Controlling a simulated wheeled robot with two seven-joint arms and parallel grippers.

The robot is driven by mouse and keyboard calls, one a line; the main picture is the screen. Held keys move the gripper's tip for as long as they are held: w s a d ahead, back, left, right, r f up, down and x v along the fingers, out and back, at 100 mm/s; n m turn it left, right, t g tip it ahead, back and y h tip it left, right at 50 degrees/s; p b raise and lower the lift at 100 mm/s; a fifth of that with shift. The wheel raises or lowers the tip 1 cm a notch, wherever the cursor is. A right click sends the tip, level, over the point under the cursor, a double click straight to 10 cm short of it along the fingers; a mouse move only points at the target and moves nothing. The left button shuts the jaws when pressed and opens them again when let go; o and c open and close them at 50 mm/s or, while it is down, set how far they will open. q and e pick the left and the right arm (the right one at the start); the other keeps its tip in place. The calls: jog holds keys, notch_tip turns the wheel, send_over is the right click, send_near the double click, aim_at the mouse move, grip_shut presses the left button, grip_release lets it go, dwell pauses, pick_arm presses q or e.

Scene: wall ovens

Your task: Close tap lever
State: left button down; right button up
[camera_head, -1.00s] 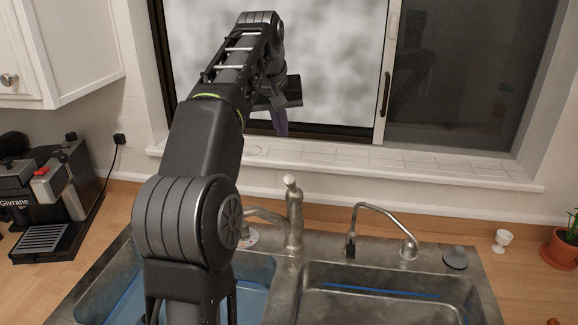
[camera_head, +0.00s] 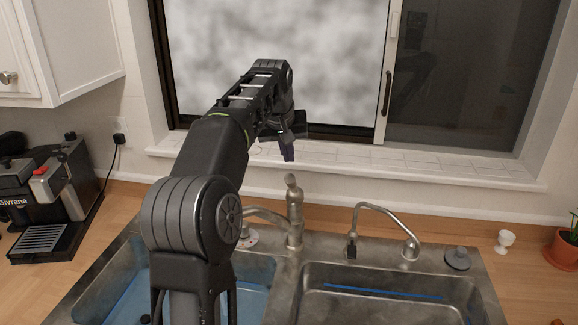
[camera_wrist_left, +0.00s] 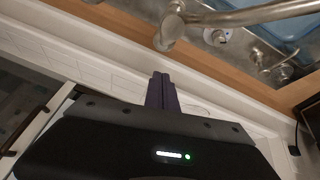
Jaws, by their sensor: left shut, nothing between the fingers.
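The metal tap (camera_head: 295,218) stands behind the divider of the double sink, with its spout reaching left over the left basin. Its lever (camera_head: 291,181) is the short rounded piece on top, tilted a little upward. My left gripper (camera_head: 288,153) is shut and empty, pointing down just above the lever in the head view, apart from it. In the left wrist view, the dark purple fingers (camera_wrist_left: 161,88) are together, and the tap lever (camera_wrist_left: 166,42) shows beyond their tips with a gap between. My right gripper is not in view.
The window sill (camera_head: 350,158) runs behind my left gripper. A second, thin faucet (camera_head: 385,212) stands right of the tap. A coffee machine (camera_head: 55,195) is at left; a white egg cup (camera_head: 504,241) and a plant pot (camera_head: 562,250) are at right.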

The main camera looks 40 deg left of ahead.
aim_at(287, 180)
pick_arm(q)
jog(key=shift+s+d+f, duration=0.75)
jog(key=shift+s+d, duration=0.2)
jog(key=shift+s, duration=0.1)
jog(key=shift+s+d+f, duration=0.1)
jog(key=shift+d+f, duration=0.05)
jog(key=shift+f, duration=0.15)
jog(key=shift+f+b, duration=0.15)
jog(key=shift+b, duration=0.25)
jog(key=s+f+b, duration=0.1)
jog(key=b, duration=0.2)
jog(key=s+d+t+b, duration=0.1)
jog(key=b, duration=0.2)
jog(key=shift+f, duration=0.4)
jog(key=shift+s+d+b, duration=0.15)
jog(key=shift+s+b, duration=0.05)
jog(key=shift+b, duration=0.15)
jog(key=shift+d+f, duration=0.1)
